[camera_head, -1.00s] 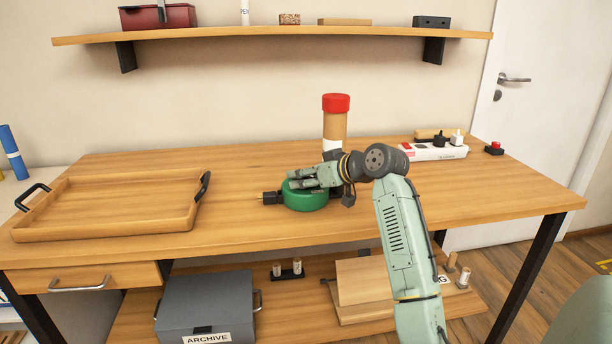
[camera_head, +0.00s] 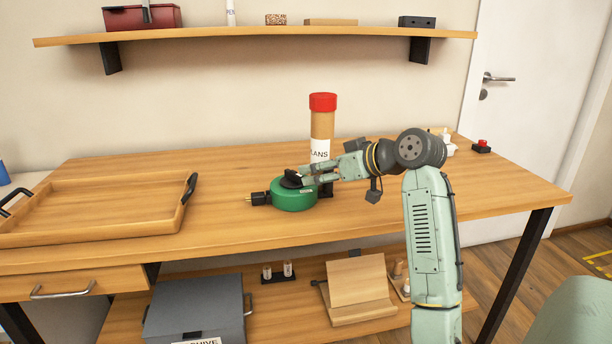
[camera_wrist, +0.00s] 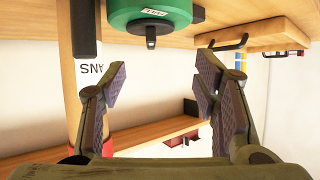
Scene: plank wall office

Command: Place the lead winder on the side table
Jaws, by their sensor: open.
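The lead winder is a green round reel (camera_head: 293,196) with a black top piece and a black plug on its left. It rests on the wooden workbench, in front of a cardboard tube with a red cap. My gripper (camera_head: 307,175) is at the winder's right upper side, fingers pointing left. In the wrist view the fingers (camera_wrist: 160,88) are spread with nothing between them. The winder (camera_wrist: 150,12) shows beyond them at the top of that view. Whether a finger touches it I cannot tell. A pale surface (camera_head: 22,181) at the far left may be the side table; most of it is hidden.
A wooden tray (camera_head: 95,226) with black handles lies on the bench's left. The tube (camera_head: 322,128) stands just behind the winder. A wall shelf (camera_head: 260,35) hangs above.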

